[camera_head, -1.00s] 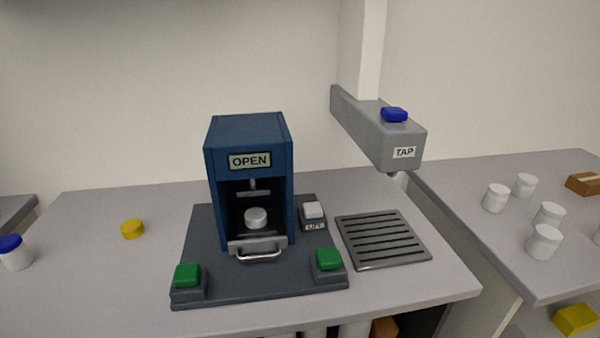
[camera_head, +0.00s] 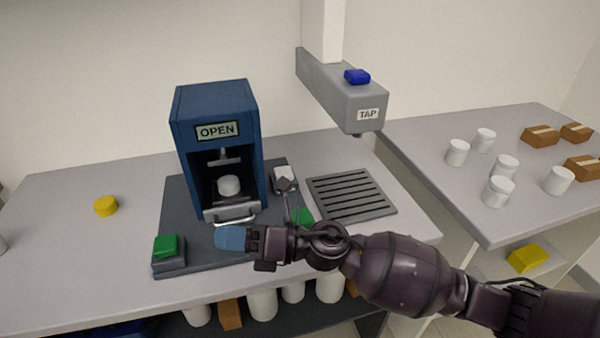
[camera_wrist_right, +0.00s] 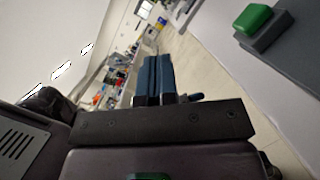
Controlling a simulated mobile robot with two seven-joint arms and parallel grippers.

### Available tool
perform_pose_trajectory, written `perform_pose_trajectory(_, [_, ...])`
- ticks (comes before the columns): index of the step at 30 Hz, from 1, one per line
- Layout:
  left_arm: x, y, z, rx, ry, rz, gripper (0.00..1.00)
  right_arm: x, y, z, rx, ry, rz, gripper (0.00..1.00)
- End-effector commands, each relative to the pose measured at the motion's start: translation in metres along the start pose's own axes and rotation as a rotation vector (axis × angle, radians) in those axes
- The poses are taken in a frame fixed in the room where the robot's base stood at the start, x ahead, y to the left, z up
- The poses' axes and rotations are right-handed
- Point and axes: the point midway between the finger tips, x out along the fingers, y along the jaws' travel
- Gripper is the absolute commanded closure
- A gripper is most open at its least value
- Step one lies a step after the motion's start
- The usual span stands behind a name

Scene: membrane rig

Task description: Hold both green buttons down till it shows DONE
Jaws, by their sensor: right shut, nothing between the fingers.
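The blue press (camera_head: 214,95) shows OPEN on its display (camera_head: 217,130). A white round piece (camera_head: 229,186) sits inside its open front. The left green button (camera_head: 165,246) stands clear at the front left of the dark base. The right green button (camera_head: 302,217) is partly hidden behind my right arm. My right gripper (camera_head: 231,238) is shut and empty, pointing left above the front of the base, between the buttons and apart from the left one. Its blue fingers (camera_wrist_right: 154,78) show together in the wrist view, with one green button (camera_wrist_right: 253,19) at upper right. My left gripper is out of view.
A grey tap (camera_head: 350,95) hangs over a slotted drain tray (camera_head: 350,196) at the right. A white switch (camera_head: 284,176) sits beside the press. A yellow cap (camera_head: 105,206) lies at the left. White jars (camera_head: 498,191) stand on the right table.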

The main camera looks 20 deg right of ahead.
Motion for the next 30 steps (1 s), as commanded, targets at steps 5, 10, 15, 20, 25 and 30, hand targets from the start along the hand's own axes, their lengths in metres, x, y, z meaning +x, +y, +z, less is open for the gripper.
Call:
perform_pose_trajectory(5, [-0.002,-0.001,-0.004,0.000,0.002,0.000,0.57,0.008,0.001,-0.011,-0.384,0.338,0.026,1.00])
perform_pose_trajectory(10, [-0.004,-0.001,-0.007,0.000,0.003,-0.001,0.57,-0.005,-0.018,-0.012,-0.724,0.665,0.026,1.00])
perform_pose_trajectory(15, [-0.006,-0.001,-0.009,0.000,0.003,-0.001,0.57,-0.034,-0.047,0.013,-1.036,1.004,-0.010,1.00])
perform_pose_trajectory(20, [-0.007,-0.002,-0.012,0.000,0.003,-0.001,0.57,-0.070,-0.071,0.060,-1.273,1.320,-0.081,1.00])
perform_pose_trajectory(25, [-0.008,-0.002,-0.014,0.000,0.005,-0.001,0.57,-0.102,-0.082,0.108,-1.417,1.566,-0.161,1.00])
perform_pose_trajectory(30, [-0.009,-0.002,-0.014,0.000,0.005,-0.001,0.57,-0.115,-0.084,0.130,-1.465,1.671,-0.200,1.00])
